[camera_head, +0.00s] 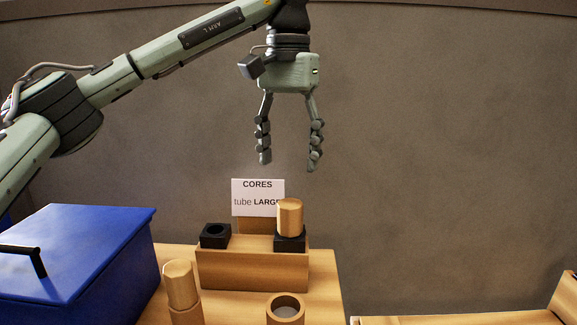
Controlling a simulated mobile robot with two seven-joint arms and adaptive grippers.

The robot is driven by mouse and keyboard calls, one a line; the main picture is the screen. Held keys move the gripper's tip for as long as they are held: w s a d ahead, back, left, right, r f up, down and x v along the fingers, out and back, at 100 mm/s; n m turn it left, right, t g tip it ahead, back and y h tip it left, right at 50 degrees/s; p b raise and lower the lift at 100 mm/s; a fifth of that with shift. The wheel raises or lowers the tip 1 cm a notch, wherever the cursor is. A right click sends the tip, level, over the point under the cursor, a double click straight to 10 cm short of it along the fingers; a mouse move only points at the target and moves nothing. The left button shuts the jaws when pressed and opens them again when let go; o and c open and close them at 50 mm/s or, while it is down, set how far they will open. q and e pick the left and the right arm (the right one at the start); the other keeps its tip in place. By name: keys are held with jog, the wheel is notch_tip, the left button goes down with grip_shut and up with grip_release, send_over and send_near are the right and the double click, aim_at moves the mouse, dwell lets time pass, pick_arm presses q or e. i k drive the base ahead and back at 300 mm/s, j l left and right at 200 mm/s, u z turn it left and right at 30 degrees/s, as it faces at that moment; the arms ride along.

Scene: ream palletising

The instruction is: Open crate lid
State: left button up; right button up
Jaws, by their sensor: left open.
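The blue crate (128,275) stands at the lower left, partly cut off by the picture's edge. Its blue lid (85,230) lies flat on top and looks shut. A black bar handle (30,255) sticks up from the lid near the left edge. My left gripper (289,165) points down with its fingers spread and nothing between them. It hangs in the air above the table, to the right of the crate and higher than the lid, not touching anything. My right gripper is not in view.
A wooden stand (252,268) beside the crate holds two black sockets, one empty (215,236), one with a tube (290,217). A "CORES tube LARGE" sign (258,197) stands behind. A tube (180,285) and a hollow ring (285,309) are in front. A wall (440,150) closes the back.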

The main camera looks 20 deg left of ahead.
aim_at(49, 257)
jog(key=k, duration=1.5)
